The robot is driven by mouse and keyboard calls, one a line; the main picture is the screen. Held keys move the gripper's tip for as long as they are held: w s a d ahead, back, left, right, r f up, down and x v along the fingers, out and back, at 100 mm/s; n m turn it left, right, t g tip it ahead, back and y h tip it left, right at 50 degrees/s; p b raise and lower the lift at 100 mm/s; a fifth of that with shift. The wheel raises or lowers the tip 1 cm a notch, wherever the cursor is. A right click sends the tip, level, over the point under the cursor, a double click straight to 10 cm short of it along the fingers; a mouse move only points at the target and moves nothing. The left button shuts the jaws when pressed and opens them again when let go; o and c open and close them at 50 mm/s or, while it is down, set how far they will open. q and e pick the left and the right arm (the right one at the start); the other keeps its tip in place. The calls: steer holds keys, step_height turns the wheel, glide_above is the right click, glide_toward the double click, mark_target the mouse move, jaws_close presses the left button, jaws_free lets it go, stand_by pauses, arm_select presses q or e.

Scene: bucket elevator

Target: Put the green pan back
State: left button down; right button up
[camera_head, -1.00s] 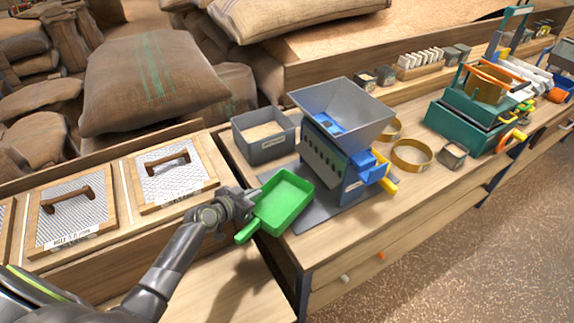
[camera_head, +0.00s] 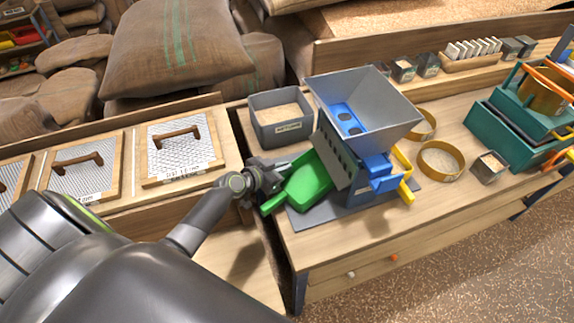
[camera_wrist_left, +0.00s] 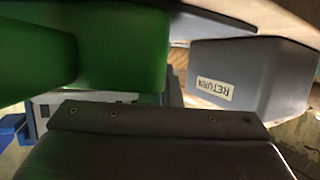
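The green pan (camera_head: 307,182) is at the left foot of the grey-and-blue hopper machine (camera_head: 362,120). Its far end goes behind the slotted grey panel (camera_head: 336,150), so that end is hidden. Its handle points toward the front left. My left gripper (camera_head: 274,178) is at the handle end and appears closed on the pan; the fingertips are hard to make out. In the left wrist view the pan (camera_wrist_left: 125,50) fills the upper left, close to the gripper. My right gripper is not in view.
A grey bin (camera_head: 282,135) labelled RETURN stands behind the pan, and also shows in the left wrist view (camera_wrist_left: 245,75). A blue spout with a yellow handle (camera_head: 405,175) and brass rings (camera_head: 440,161) are to the right. Framed screens (camera_head: 182,148) lie left.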

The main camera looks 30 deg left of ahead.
arm_select(q)
steer(key=shift+s+a+r, duration=0.1)
steer(key=shift+s+a, duration=0.25)
steer(key=shift+s, duration=0.3)
steer(key=c, duration=1.9)
jaws_free()
steer(key=shift+w+d, duration=0.1)
steer(key=shift+w, duration=0.05)
steer(key=shift+c, duration=0.2)
steer(key=shift+o, duration=1.2)
steer(key=shift+w+d, duration=0.1)
steer(key=shift+o, duration=0.3)
steer(key=shift+r, duration=0.15)
steer(key=shift+s+a, duration=0.25)
steer(key=shift+s, duration=0.15)
steer(key=b+v, duration=0.1)
steer(key=v, duration=1)
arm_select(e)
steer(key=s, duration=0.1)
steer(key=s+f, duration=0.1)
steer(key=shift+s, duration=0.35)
arm_select(q)
steer(key=shift+s, duration=0.15)
